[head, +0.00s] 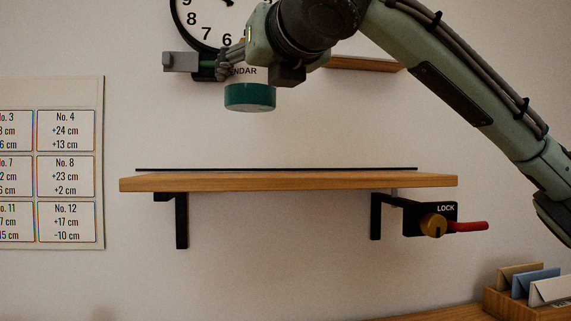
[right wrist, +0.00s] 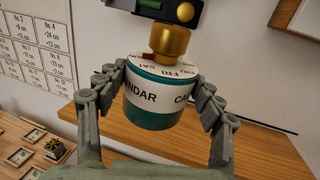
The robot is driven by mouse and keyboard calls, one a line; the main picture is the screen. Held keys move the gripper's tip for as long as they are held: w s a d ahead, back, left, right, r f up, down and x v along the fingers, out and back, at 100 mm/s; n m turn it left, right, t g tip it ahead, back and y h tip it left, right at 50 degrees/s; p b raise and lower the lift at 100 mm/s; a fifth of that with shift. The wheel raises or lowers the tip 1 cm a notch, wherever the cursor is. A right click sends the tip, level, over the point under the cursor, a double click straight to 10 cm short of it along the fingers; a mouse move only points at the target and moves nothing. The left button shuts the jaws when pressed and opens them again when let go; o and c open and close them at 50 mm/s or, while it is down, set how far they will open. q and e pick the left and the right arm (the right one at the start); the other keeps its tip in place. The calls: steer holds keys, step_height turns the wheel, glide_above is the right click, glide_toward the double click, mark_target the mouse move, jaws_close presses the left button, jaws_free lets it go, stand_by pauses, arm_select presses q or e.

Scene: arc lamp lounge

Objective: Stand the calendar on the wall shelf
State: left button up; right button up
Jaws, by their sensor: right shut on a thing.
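The calendar (head: 250,96) is a short upright cylinder with a white lettered band and a teal base. It hangs in the air above the wooden wall shelf (head: 300,183), left of the shelf's middle in the head view. My right gripper (head: 236,68) is shut on the calendar, partly covering its upper part. In the right wrist view the fingers (right wrist: 160,92) clasp both sides of the calendar (right wrist: 150,117), with day names and a brass knob on its top. The shelf (right wrist: 265,150) shows behind it. My left gripper is out of view.
The shelf top looks bare, with a thin dark strip along its back. A lock (head: 433,222) with a red lever hangs under its right end. A clock (head: 187,20) and another wooden shelf (head: 365,64) are higher up. A card chart (head: 100,170) is left.

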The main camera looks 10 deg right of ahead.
steer(key=w+d+f, duration=0.4)
steer(key=w, duration=0.1)
steer(key=w+d+f, duration=0.2)
steer(key=w, duration=0.1)
steer(key=shift+w+d+f, duration=0.1)
steer(key=shift+d, duration=0.15)
step_height(320, 180, down, 4)
steer(key=shift+f, duration=0.1)
steer(key=o, duration=1.2)
steer(key=shift+f, duration=0.15)
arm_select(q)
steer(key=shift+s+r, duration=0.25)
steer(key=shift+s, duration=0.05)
arm_select(e)
steer(key=o, duration=0.3)
